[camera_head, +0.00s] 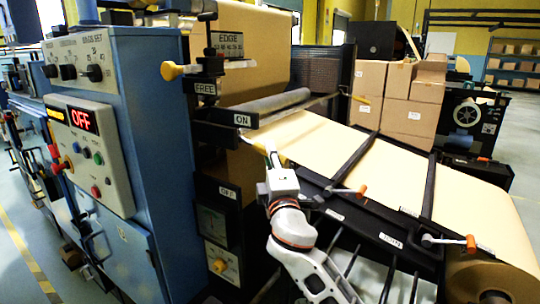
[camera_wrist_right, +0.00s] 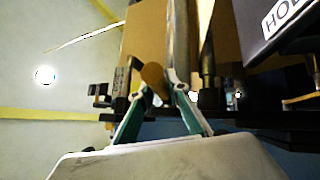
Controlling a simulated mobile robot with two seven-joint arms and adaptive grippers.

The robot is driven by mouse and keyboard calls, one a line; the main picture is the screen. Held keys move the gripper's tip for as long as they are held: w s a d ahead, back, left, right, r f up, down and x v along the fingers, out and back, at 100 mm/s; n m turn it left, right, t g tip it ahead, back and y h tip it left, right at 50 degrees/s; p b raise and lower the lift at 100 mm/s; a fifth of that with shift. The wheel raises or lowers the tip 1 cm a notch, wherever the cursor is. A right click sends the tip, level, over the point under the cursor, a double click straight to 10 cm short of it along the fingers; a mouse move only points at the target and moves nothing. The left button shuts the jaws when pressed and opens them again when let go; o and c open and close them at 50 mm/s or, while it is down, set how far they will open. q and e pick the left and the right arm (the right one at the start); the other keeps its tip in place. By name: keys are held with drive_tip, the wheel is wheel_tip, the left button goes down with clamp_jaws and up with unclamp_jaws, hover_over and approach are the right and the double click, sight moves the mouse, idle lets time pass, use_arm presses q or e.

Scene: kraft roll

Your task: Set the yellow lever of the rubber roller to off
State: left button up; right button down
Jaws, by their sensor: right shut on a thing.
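My left gripper is not in view.
A blue cabinet with a control box (camera_head: 90,155) reading OFF stands at left. Another yellow knob (camera_head: 170,71) sticks out by the FREE and EDGE labels. Orange-tipped handles (camera_head: 362,191) line the web's near rail. Cardboard boxes (camera_head: 400,95) are stacked behind.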

drive_tip(key=c, duration=1.9)
unclamp_jaws()
drive_tip(key=shift+s+f, duration=0.1)
drive_tip(key=shift+s, duration=0.05)
drive_tip(key=v, duration=1.1)
drive_tip(key=shift+s+f, duration=0.1)
drive_tip(key=shift+s, duration=0.25)
